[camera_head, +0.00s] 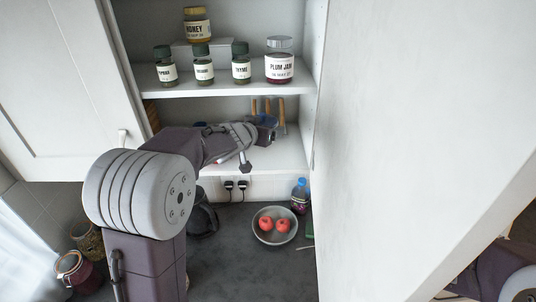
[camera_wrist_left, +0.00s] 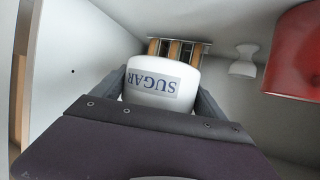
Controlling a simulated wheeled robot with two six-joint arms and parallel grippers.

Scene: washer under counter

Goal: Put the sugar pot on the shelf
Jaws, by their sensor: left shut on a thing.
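The sugar pot (camera_wrist_left: 158,82) is white with blue SUGAR lettering, which reads upside down in the left wrist view. My left gripper (camera_wrist_left: 163,88) is shut on it, one finger on each side. In the head view, my left gripper (camera_head: 264,136) reaches into the lower compartment of the open wall cabinet, over the lower shelf (camera_head: 292,152). The pot is hidden behind the gripper and arm there. I cannot tell whether the pot touches the shelf. My right gripper is out of view; only part of the right arm shows at the bottom right.
Wooden-handled items (camera_head: 282,108) stand at the compartment's back. A red object (camera_wrist_left: 295,58) and a small white object (camera_wrist_left: 244,62) are close by. The upper shelf (camera_head: 220,86) holds several jars. Open doors (camera_head: 60,75) flank the cabinet. A fruit bowl (camera_head: 262,236) and bottle (camera_head: 300,196) stand below.

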